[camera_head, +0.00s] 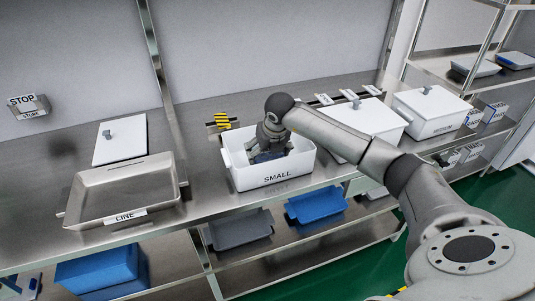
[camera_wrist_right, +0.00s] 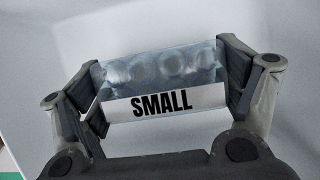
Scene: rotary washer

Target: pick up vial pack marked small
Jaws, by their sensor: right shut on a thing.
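A white open bin labelled SMALL (camera_head: 235,178) stands on the steel bench in the head view. My right gripper (camera_head: 265,155) reaches down into it. In the right wrist view, a clear vial pack (camera_wrist_right: 160,68) with round vials and a white SMALL label lies between the two fingers of my right gripper (camera_wrist_right: 165,88). The fingers touch its left and right ends and are shut on it. White bin surfaces surround the pack. In the head view the pack is mostly hidden by the gripper. My left gripper is not in view.
A steel tray labelled LINE (camera_head: 88,216) sits left on the bench, with a white lid (camera_head: 120,142) behind it. White lidded bins (camera_head: 368,118) (camera_head: 432,108) stand to the right. Blue and grey bins (camera_head: 316,208) are on the shelf below.

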